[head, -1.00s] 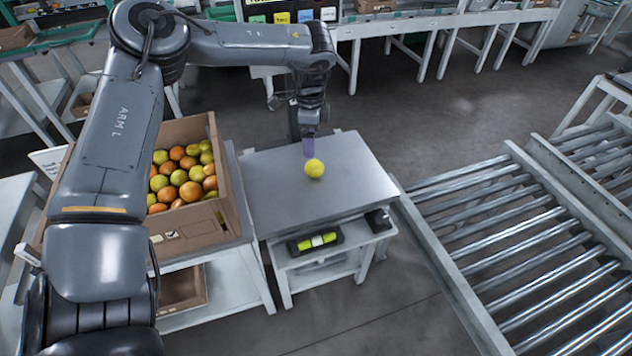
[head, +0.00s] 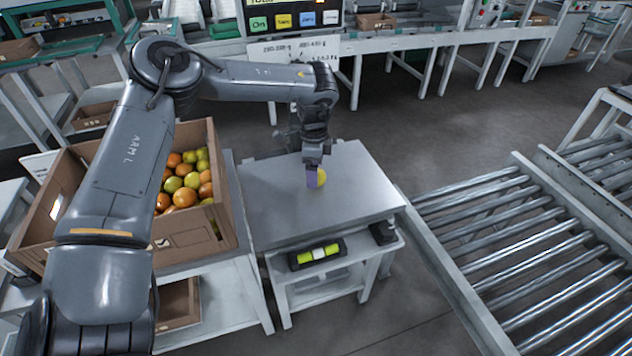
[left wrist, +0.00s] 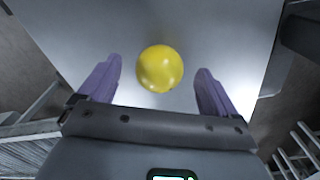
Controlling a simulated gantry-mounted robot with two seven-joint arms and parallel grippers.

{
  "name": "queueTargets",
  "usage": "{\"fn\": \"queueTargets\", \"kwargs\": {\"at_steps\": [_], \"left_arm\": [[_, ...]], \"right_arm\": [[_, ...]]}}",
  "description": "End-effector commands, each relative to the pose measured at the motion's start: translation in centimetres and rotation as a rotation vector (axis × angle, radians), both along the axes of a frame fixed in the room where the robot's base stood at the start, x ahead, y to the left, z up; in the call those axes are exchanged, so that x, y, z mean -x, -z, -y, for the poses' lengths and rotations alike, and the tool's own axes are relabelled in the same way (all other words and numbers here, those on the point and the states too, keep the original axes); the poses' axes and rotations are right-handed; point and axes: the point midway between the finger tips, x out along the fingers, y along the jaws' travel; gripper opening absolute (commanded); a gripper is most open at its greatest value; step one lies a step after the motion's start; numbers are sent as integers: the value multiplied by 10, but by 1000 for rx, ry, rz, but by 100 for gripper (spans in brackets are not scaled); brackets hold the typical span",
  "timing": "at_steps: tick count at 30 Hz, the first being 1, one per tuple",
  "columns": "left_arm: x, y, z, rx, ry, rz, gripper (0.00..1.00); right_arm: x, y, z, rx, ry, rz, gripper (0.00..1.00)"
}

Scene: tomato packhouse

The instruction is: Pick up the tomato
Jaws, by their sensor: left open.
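A yellow tomato (head: 321,177) sits on the grey metal tabletop, partly hidden behind my gripper in the head view. In the left wrist view the tomato (left wrist: 160,68) lies ahead of the fingers, about midway between them and slightly beyond their tips. My left gripper (head: 314,179) points down beside the tomato, on its near left side in the head view. Its purple fingers are spread wide and hold nothing, as the left wrist view (left wrist: 155,80) shows. My right gripper is not in view.
The small metal table (head: 270,208) is otherwise bare on top. A cardboard box (head: 188,243) of orange and yellow-green tomatoes stands to its left. A roller conveyor (head: 425,255) runs on the right. A black-and-yellow item (head: 318,254) lies on the shelf below.

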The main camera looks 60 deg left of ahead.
Motion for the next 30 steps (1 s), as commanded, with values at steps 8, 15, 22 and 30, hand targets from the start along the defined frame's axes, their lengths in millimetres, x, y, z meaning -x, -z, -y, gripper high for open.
{"fn": "queueTargets", "kwargs": {"at_steps": [8,15,22,30], "left_arm": [[0,20,-1,-1,-1,0,92],[0,19,-1,-1,-1,0,77],[0,19,-1,-1,-1,1,47],[0,17,0,-1,0,1,47]], "right_arm": [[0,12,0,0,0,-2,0],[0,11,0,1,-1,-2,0],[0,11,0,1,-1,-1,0],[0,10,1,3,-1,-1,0]]}}
